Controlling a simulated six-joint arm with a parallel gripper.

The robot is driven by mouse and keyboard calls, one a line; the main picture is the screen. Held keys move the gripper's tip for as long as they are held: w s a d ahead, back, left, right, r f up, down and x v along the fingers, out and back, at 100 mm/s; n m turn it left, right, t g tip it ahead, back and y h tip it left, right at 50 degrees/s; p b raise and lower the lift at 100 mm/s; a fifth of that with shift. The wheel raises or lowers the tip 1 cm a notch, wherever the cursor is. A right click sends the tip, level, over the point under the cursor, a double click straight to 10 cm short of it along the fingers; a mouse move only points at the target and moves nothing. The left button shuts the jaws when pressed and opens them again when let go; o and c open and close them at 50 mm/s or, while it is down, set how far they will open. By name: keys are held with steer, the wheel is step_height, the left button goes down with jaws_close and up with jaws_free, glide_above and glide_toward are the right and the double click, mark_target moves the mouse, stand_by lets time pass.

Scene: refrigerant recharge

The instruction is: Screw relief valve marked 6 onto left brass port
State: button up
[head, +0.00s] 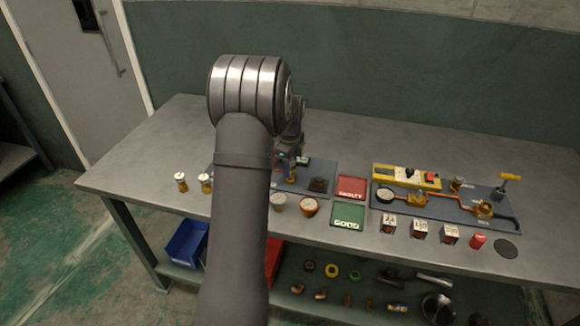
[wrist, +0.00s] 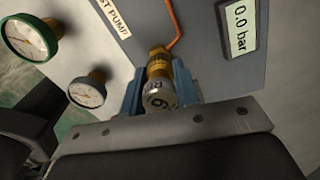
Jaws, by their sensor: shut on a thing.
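The relief valve marked 6 (wrist: 158,98) has a silver end with the 6 showing, below a brass body in the wrist view. My gripper (wrist: 166,88) is shut on it, with blue fingers on either side. The valve lines up with a brass fitting (wrist: 159,58) on the grey test pump board, where a copper pipe ends. I cannot tell whether its thread is engaged. In the head view my gripper (head: 290,160) is over the left board, partly hidden by my arm. The right board (head: 447,206) carries brass fittings, one at its left (head: 418,199) and another at its right (head: 484,208).
A display (wrist: 239,27) reads 0.0 bar. Red FAULTY (head: 351,188) and green GOOD (head: 347,215) trays lie between the boards. The table's back is clear.

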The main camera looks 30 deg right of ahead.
steer(key=shift+f+m, duration=0.2)
steer(key=shift+m, duration=0.9)
steer(key=shift+s, duration=0.1)
steer(key=o, duration=1.4)
steer(key=shift+r, duration=0.1)
steer(key=shift+c, duration=0.2)
steer(key=shift+r, duration=3.55)
